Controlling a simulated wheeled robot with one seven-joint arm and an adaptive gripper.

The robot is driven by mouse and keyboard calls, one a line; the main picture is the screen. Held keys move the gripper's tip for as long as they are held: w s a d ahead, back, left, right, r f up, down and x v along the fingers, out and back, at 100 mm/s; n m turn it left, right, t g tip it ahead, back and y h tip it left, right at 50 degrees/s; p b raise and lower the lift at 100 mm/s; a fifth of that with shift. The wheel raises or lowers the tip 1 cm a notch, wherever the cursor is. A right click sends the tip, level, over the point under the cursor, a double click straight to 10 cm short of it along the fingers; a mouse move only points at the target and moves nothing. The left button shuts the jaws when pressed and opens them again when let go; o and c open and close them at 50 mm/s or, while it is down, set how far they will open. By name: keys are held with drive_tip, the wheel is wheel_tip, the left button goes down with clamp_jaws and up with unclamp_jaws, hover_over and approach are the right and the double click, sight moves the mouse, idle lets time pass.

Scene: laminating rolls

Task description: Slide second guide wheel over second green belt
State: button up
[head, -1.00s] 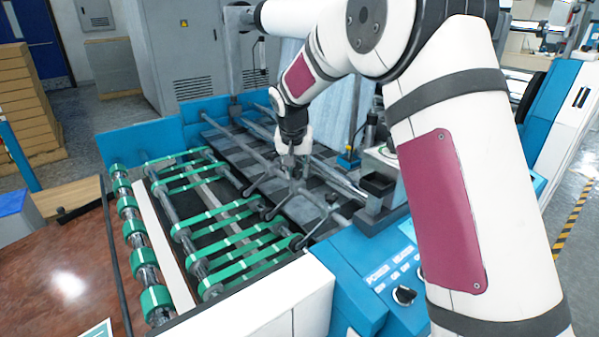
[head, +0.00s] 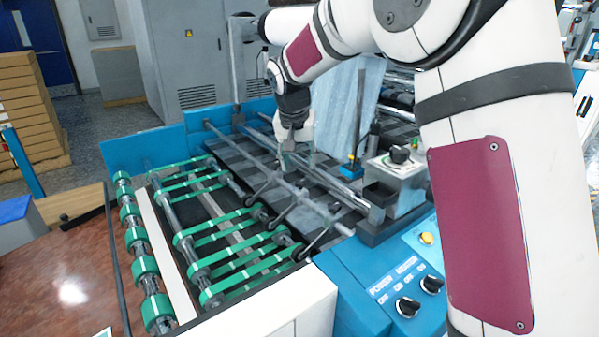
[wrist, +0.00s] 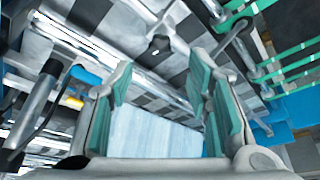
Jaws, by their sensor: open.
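Several green belts (head: 232,240) run in parallel around rollers on the left of the machine. Several dark guide wheel arms hang from a metal crossbar (head: 300,188) toward the belts' right ends. One is the middle guide wheel arm (head: 285,207); another, nearer arm (head: 318,243) reaches a front belt. In the head view my gripper (head: 291,162) is over the crossbar, behind these arms. In the wrist view my gripper (wrist: 166,90) is open, its teal-padded fingers apart with nothing between them. A guide wheel arm (wrist: 236,38) and green belts (wrist: 290,60) show right of the fingers.
A black knob (wrist: 158,46) on the bar lies beyond my fingertips. A blue control panel (head: 400,285) with knobs stands front right, below a grey box (head: 396,180). A white side wall (head: 270,310) borders the belts in front. A roller with green rings (head: 140,255) stands left.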

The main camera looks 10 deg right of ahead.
drive_tip(key=v, duration=0.4)
drive_tip(key=shift+r, duration=0.2)
drive_tip(key=s+d+r+n+p, duration=0.15)
drive_tip(key=s+r, duration=0.25)
drive_tip(key=s, duration=0.7)
drive_tip(key=s+d+r+n+p, duration=0.15)
drive_tip(key=s+r, duration=0.25)
drive_tip(key=s, duration=0.7)
drive_tip(key=s+f+y, duration=0.1)
drive_tip(key=s+f, duration=0.1)
drive_tip(key=s, duration=0.8)
drive_tip(key=s+f+n+p, duration=0.1)
drive_tip(key=s+f, duration=0.1)
drive_tip(key=s, duration=0.8)
drive_tip(key=shift+s+d+f+y, duration=0.25)
drive_tip(key=shift+d+y, duration=0.15)
drive_tip(key=shift+d, duration=0.05)
